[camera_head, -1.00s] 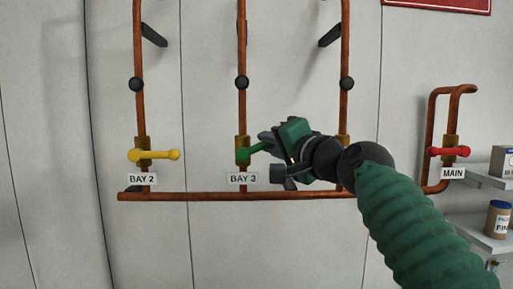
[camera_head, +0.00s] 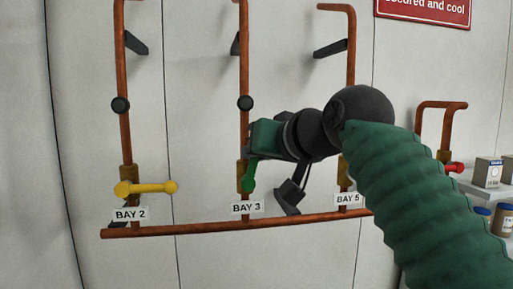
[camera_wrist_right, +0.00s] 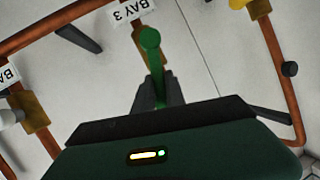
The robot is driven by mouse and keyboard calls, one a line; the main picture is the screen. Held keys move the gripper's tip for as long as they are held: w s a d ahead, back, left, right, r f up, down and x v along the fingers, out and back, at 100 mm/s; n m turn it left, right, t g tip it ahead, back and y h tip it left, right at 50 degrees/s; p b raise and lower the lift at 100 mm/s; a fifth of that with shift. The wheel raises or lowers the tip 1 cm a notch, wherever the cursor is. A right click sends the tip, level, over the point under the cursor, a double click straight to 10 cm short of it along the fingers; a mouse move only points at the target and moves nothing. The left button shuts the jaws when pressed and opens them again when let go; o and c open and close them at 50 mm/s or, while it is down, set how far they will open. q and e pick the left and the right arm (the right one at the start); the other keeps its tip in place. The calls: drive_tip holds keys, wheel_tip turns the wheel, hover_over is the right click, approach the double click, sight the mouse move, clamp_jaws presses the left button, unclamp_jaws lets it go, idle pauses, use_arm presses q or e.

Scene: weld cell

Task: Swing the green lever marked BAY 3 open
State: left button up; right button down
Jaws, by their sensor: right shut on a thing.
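The green lever (camera_head: 249,176) sits on the brass valve body of the middle copper pipe, above the BAY 3 label (camera_head: 247,207). It points steeply upward, nearly in line with the pipe. My right gripper (camera_head: 257,150) comes in from the right, just above the valve, and hides the lever's upper end. In the right wrist view, the green lever (camera_wrist_right: 155,62) runs from its round end in between the two dark fingers (camera_wrist_right: 163,94), which are shut on it. The BAY 3 label (camera_wrist_right: 130,12) shows beyond it. My left gripper is not in view.
The yellow BAY 2 lever (camera_head: 148,187) lies level on the left pipe. My right arm partly covers the BAY 5 pipe (camera_head: 350,75). The red lever (camera_head: 454,167) and a shelf with a box (camera_head: 487,172) and jars stand at right. Dark brackets jut from the wall.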

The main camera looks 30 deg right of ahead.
drive_tip(key=shift+w+a+n+h, duration=0.2)
drive_tip(key=shift+a+n+h, duration=0.1)
drive_tip(key=shift+a+n, duration=0.25)
drive_tip(key=shift+d+p, duration=0.1)
drive_tip(key=shift+p, duration=0.2)
drive_tip(key=shift+f, duration=0.1)
drive_tip(key=c, duration=1.7)
unclamp_jaws()
drive_tip(key=o, duration=0.3)
drive_tip(key=shift+w, duration=0.3)
